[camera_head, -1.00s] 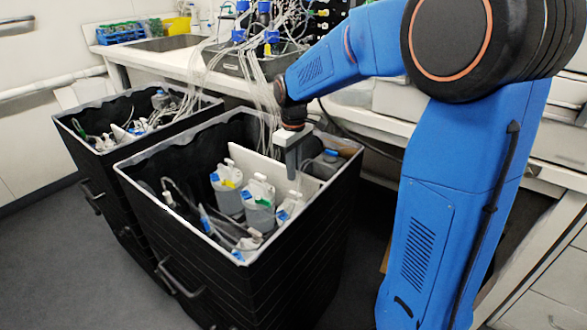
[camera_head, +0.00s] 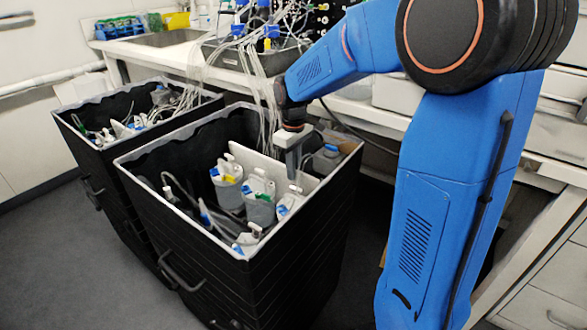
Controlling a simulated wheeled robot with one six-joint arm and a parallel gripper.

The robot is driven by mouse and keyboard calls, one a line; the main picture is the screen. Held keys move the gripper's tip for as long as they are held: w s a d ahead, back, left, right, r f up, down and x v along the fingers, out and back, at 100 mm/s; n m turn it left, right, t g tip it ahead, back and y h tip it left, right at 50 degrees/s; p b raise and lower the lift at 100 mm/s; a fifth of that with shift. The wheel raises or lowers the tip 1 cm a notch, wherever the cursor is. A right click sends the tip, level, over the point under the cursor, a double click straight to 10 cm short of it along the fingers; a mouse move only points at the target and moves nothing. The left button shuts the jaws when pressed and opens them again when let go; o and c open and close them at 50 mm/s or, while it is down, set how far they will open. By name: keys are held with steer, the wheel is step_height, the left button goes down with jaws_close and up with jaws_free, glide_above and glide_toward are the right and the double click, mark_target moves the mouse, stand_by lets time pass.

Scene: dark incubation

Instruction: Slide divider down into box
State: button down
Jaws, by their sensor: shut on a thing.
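The divider, a white flat panel (camera_head: 249,161), stands upright inside the nearer black box (camera_head: 338,185), behind a row of bottles. Its upper edge shows near the level of the box rim, and its lower part is hidden by the bottles. My gripper (camera_head: 291,172) reaches down over the right part of the box and is shut on the divider near its right end. The fingertips and the exact grip are small and partly hidden.
A second black box (camera_head: 68,128) stands to the left. White tubes (camera_head: 262,105) hang from the bench (camera_head: 160,60) behind. Grey floor (camera_head: 60,270) is clear at front left.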

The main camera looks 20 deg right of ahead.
steer(key=shift+f, duration=0.5)
steer(key=c, duration=1.7)
jaws_free()
steer(key=shift+c, duration=0.2)
steer(key=shift+r, duration=0.1)
step_height(320, 180, up, 26)
steer(key=shift+s+r, duration=0.1)
